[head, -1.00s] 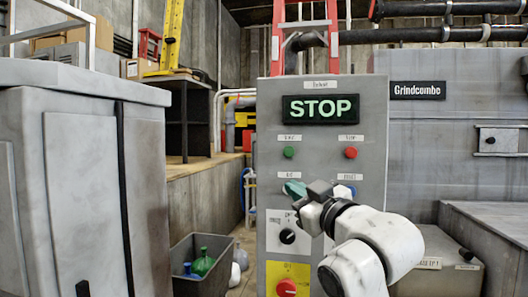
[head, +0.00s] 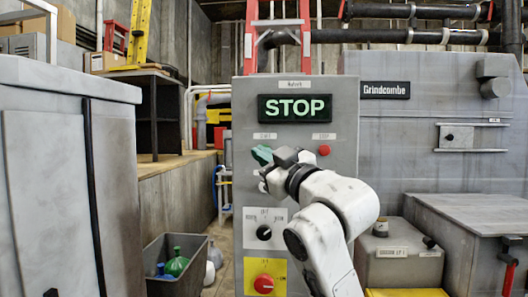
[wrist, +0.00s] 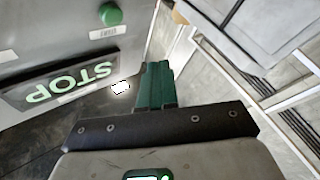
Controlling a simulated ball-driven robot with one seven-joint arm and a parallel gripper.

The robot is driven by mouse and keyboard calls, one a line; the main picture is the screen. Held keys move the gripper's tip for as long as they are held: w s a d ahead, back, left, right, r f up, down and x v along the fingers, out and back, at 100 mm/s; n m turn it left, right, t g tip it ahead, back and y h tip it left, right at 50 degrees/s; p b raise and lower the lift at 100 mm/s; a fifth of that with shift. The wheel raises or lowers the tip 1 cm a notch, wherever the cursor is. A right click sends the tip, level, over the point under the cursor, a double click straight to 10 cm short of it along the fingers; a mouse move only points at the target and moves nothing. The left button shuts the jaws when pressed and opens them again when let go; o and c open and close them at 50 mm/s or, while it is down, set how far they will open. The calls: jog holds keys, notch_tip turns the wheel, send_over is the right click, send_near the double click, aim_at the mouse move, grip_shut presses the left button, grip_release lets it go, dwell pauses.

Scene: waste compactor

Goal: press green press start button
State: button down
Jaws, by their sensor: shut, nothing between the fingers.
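The grey control panel (head: 238,200) stands upright ahead, with a lit STOP display (head: 295,108). In the head view the green start button is hidden behind my gripper, below the left label. In the wrist view the green button (wrist: 110,14) shows at the top, on the panel seen upside down. My gripper (head: 262,155) has green fingers, which are closed together and empty. In the wrist view the fingertips (wrist: 155,66) lie below and right of the button, apart from it in the picture. Contact with the panel cannot be told.
A red button (head: 324,150) sits right of my gripper. Lower on the panel are a black knob (head: 264,233) and a red button on yellow (head: 264,284). A bin with bottles (head: 178,285) stands at lower left, a grey cabinet (head: 60,180) at left.

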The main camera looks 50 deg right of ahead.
jog(key=w+d, duration=0.4)
jog(key=d, duration=0.1)
jog(key=shift+d, duration=0.25)
jog(key=shift+w+d, duration=0.65)
jog(key=shift+d, duration=0.05)
dwell(2.9)
jog(key=shift+s+a, duration=0.1)
jog(key=shift+a, duration=0.05)
jog(key=shift+s+a, duration=0.45)
jog(key=shift+a, duration=0.1)
dwell(0.4)
jog(key=shift+s+a, duration=0.8)
jog(key=shift+a, duration=0.2)
jog(key=shift+s+a, duration=0.75)
jog(key=shift+a, duration=0.25)
